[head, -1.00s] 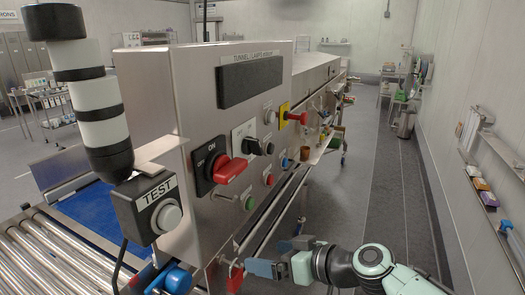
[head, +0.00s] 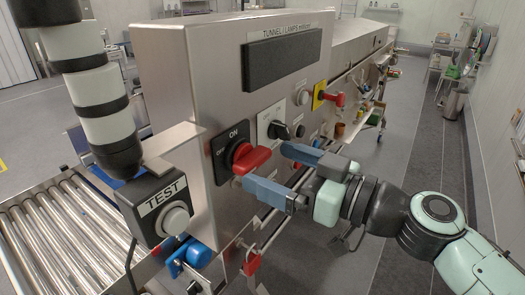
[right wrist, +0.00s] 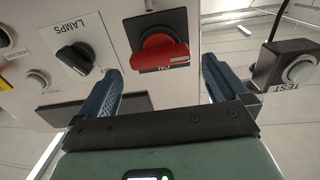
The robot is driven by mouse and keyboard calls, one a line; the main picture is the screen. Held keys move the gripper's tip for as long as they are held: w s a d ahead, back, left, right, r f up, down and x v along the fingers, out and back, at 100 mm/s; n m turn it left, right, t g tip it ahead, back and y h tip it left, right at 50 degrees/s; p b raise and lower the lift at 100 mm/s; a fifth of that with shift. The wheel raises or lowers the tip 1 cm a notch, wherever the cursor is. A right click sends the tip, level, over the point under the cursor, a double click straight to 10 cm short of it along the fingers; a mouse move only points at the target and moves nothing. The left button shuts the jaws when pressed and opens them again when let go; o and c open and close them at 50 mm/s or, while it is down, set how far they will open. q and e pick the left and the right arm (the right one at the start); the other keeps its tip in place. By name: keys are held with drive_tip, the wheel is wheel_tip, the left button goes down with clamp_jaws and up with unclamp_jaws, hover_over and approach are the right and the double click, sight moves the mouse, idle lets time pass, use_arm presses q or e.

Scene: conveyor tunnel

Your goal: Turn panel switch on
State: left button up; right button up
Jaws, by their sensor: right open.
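The red switch handle (head: 250,159) sits on a black plate marked ON at the top and OFF at the left, on the metal panel's front (head: 178,95). The handle lies roughly crosswise, not toward ON. My right gripper (head: 266,167) is open, its blue fingers apart, one above and right of the handle and one below it. In the right wrist view, the red handle (right wrist: 160,55) shows between the two fingertips (right wrist: 160,65). I cannot tell whether either finger touches it. My left gripper is not in view.
A black LAMPS knob (head: 279,130) is close beside the upper finger. A red knob on a yellow plate (head: 325,97) is farther right. A TEST button box (head: 162,205) and a striped signal tower (head: 90,90) stand left. Rollers (head: 70,235) run at lower left.

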sight(261, 161)
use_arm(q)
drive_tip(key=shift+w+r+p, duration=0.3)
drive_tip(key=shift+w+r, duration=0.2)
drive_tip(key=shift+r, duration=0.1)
use_arm(e)
drive_tip(key=shift+x, duration=1.7)
drive_tip(key=c, duration=0.9)
drive_tip(key=shift+o, duration=0.2)
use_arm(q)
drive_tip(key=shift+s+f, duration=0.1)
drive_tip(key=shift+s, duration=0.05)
use_arm(e)
drive_tip(key=shift+d, duration=0.1)
